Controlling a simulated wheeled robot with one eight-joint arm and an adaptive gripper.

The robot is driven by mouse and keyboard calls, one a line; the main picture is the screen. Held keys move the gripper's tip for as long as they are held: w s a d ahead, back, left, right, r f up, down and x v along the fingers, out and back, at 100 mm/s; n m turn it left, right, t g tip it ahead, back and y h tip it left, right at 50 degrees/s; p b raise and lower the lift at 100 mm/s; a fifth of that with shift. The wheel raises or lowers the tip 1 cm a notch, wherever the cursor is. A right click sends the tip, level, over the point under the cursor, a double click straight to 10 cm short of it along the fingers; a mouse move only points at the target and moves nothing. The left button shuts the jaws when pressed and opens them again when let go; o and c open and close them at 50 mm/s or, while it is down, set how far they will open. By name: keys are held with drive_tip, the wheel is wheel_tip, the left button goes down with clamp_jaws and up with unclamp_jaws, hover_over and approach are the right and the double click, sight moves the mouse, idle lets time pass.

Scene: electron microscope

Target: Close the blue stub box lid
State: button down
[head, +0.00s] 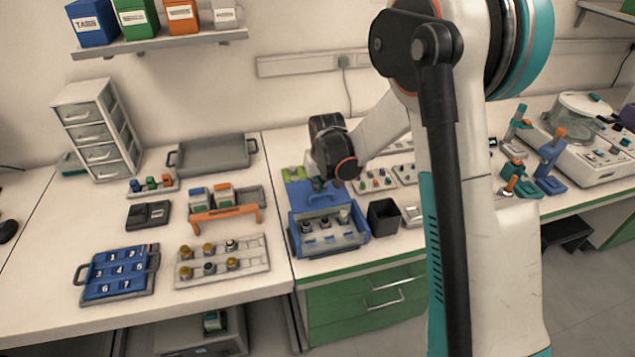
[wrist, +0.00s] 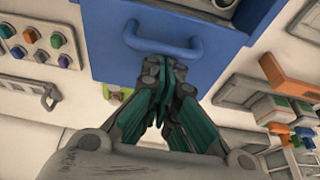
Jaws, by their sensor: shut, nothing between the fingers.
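The blue stub box (head: 330,240) stands at the front of the bench, right of the seam, with several stubs in its tray in plain sight. Its blue lid (head: 312,198) is open, raised at the back of the box. In the wrist view the blue lid (wrist: 115,55) fills the top middle, and its blue handle (wrist: 160,47) shows as a curved bar. My gripper (wrist: 166,68) is shut and empty, its green fingers together close to the handle's lower side; I cannot tell if they touch it. In the head view my gripper (head: 321,184) is partly hidden behind the lid.
A black bin (head: 383,218) stands close on the box's right. Trays with coloured knobs (head: 374,180) lie behind it. An orange rack (head: 225,216) and a stub tray (head: 222,262) are left of the box. Bare bench lies between the rack and the box.

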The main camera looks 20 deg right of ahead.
drive_tip(key=s, duration=1.2)
drive_tip(key=shift+b, duration=0.3)
drive_tip(key=shift+s, duration=0.1)
drive_tip(key=w, duration=0.2)
drive_tip(key=w+f+b, duration=0.1)
drive_tip(key=w, duration=0.1)
drive_tip(key=shift+w, duration=0.15)
drive_tip(key=s+r+t+p, duration=0.1)
drive_tip(key=s+r+p, duration=0.1)
drive_tip(key=s+r, duration=0.6)
drive_tip(key=s+r+t+p, duration=0.15)
drive_tip(key=s+r, duration=0.35)
drive_tip(key=r, duration=0.7)
drive_tip(key=s+r, duration=0.3)
drive_tip(key=s, duration=0.7)
drive_tip(key=shift+s+d+r+t, duration=0.3)
drive_tip(key=shift+d+t, duration=0.15)
